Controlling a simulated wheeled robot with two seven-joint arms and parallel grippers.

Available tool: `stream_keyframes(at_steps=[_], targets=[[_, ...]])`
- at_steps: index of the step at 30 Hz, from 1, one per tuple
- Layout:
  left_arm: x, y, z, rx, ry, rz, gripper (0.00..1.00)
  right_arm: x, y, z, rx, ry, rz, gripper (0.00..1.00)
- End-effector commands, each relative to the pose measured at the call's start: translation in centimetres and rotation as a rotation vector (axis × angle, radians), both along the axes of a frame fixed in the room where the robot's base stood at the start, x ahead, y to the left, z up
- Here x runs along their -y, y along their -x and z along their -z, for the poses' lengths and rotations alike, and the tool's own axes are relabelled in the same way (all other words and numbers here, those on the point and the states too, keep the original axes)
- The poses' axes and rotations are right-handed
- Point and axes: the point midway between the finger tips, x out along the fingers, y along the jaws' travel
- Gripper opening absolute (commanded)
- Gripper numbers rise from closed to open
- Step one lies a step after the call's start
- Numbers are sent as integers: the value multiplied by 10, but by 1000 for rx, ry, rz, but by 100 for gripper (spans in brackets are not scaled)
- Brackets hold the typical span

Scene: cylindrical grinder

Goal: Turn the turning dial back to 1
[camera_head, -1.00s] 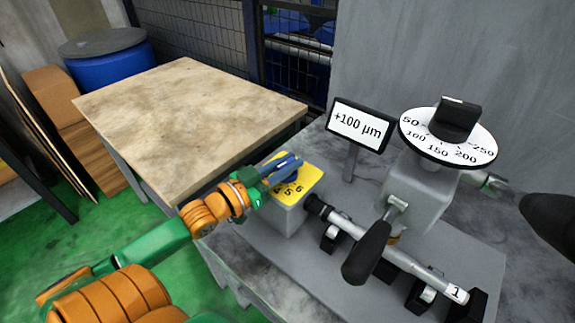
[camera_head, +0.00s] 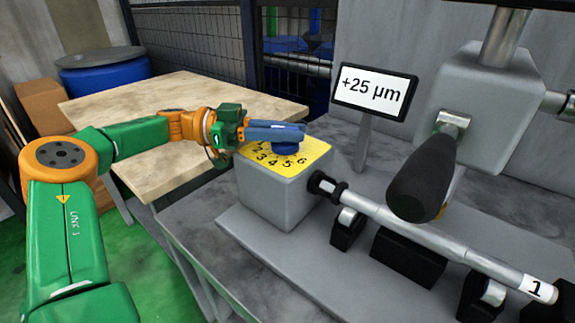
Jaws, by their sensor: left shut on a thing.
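The turning dial is a round blue knob (camera_head: 287,149) on a yellow number plate (camera_head: 318,152) on top of a grey box (camera_head: 280,200). The digits 3, 4, 5 and 6 can be read on the plate's near side; the far side is partly hidden by my gripper. My left gripper (camera_head: 298,135) comes in from the left, low over the plate, with its blue fingers shut on the knob. Where the knob points cannot be told. My right gripper is not in view.
A display (camera_head: 375,92) reads +25 µm. A black-handled lever (camera_head: 422,180) hangs in front of a grey housing (camera_head: 478,110). A metal shaft labelled 1 (camera_head: 440,243) rests on black supports to the right.

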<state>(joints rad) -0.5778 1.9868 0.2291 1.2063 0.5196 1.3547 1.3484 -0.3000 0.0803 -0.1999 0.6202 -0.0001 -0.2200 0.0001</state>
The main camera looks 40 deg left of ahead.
Motion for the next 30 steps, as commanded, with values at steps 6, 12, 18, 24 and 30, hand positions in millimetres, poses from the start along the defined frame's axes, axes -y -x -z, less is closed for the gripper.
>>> stream_keyframes(at_steps=[6, 12, 18, 24, 30], targets=[[1, -1, 0, -10, -6, 100, 0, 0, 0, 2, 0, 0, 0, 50], [2, 1, -1, -5, -1, 152, 0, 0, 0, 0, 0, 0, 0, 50], [3, 2, -1, -2, 0, 170, 0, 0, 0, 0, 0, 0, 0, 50], [3, 2, 0, -2, 0, 171, 0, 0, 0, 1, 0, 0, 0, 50], [3, 2, 0, -3, -1, 171, 44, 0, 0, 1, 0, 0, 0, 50]])
